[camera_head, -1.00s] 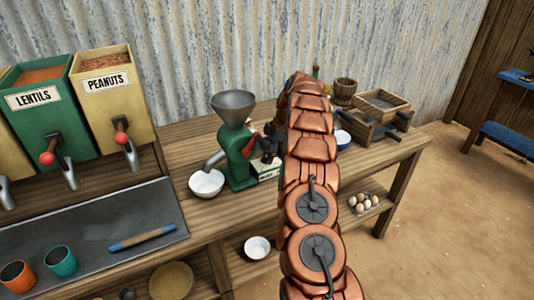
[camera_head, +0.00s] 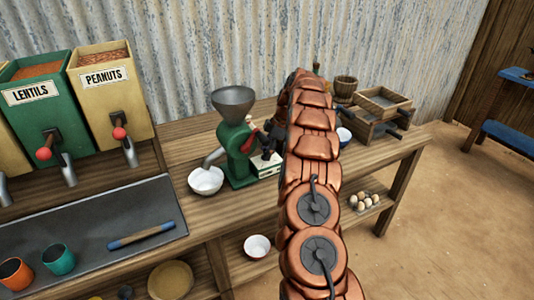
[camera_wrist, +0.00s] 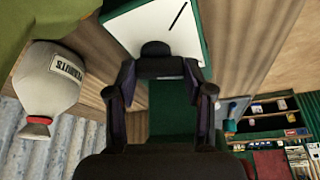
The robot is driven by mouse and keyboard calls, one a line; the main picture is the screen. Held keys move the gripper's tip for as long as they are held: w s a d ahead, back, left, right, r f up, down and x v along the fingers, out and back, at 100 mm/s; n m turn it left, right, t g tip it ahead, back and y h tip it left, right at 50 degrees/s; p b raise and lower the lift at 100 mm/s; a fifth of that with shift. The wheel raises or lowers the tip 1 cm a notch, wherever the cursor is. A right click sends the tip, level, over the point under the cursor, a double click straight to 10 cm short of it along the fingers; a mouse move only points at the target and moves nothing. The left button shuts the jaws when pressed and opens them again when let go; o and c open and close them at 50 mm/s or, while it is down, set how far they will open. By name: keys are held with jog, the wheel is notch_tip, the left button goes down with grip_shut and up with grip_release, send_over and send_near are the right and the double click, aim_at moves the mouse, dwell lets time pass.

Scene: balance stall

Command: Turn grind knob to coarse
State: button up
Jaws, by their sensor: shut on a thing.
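The green grinder (camera_head: 235,165) with a grey funnel (camera_head: 233,98) stands on the wooden counter, left of my copper arm. My gripper (camera_head: 268,143) is at the grinder's right side, partly hidden by my arm. In the wrist view, my gripper (camera_wrist: 161,88) has its two dark fingers around a small dark knob (camera_wrist: 155,50) in front of a white panel (camera_wrist: 160,28) with a black line on it. The gripper is shut on the knob. The knob's setting cannot be read.
A white bowl (camera_head: 206,181) sits under the grinder's spout. Dispensers of lentils (camera_head: 40,115) and peanuts (camera_head: 110,105) stand to the left. Wooden boxes (camera_head: 378,115) are at the right. The wrist view shows a pale labelled sack (camera_wrist: 48,80) at the left.

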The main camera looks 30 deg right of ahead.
jog(key=m+b, duration=0.2)
jog(key=m+t+b, duration=0.1)
jog(key=b, duration=0.1)
jog(key=shift+a+f+h, duration=0.15)
jog(key=shift+f+h, duration=0.1)
jog(key=shift+h, duration=0.05)
jog(key=shift+r+m+h+b, duration=0.15)
jog(key=shift+m+h+b, duration=0.15)
jog(key=shift+m+b, duration=0.5)
jog(key=shift+r, duration=0.1)
jog(key=o, duration=1.2)
jog(key=shift+c, duration=0.2)
jog(key=shift+t, duration=0.3)
jog(key=v, duration=1.2)
